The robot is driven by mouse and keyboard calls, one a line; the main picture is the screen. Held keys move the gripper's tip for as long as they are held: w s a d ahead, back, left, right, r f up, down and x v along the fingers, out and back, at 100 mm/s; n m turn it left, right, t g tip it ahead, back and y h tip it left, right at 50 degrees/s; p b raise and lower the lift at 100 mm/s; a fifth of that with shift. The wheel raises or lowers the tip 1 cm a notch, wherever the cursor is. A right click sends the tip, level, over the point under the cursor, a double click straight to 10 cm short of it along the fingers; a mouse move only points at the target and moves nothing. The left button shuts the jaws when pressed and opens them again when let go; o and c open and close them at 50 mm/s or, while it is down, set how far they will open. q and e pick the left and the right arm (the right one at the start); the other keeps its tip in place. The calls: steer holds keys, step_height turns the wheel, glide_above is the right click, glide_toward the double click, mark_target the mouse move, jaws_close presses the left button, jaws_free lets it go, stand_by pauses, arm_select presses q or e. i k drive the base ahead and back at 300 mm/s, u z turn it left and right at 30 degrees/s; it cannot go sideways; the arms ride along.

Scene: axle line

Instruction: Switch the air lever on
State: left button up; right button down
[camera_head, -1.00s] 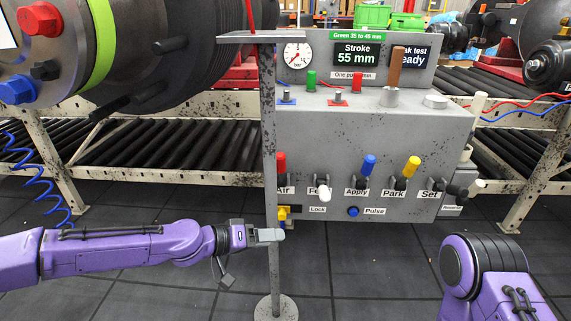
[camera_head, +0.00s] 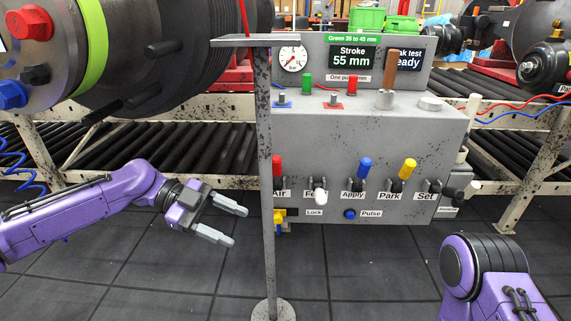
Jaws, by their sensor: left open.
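The air lever (camera_head: 277,167) has a red handle and stands upright above the "Air" label at the left end of the lever row on the grey control box (camera_head: 380,140). A grey post partly covers the label's left edge. My left gripper (camera_head: 239,225) is open and empty, left of the post and below the lever, apart from both. Its two grey fingers point right. My right arm (camera_head: 487,275) shows at the bottom right, but its gripper is out of view.
The grey post (camera_head: 266,190) with a flat top plate stands between my left gripper and the box. Blue (camera_head: 364,168) and yellow (camera_head: 408,169) levers stand farther right. A black roller conveyor (camera_head: 150,145) lies behind.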

mark_target(277, 165)
steer(key=i, duration=0.95)
steer(key=u, duration=0.05)
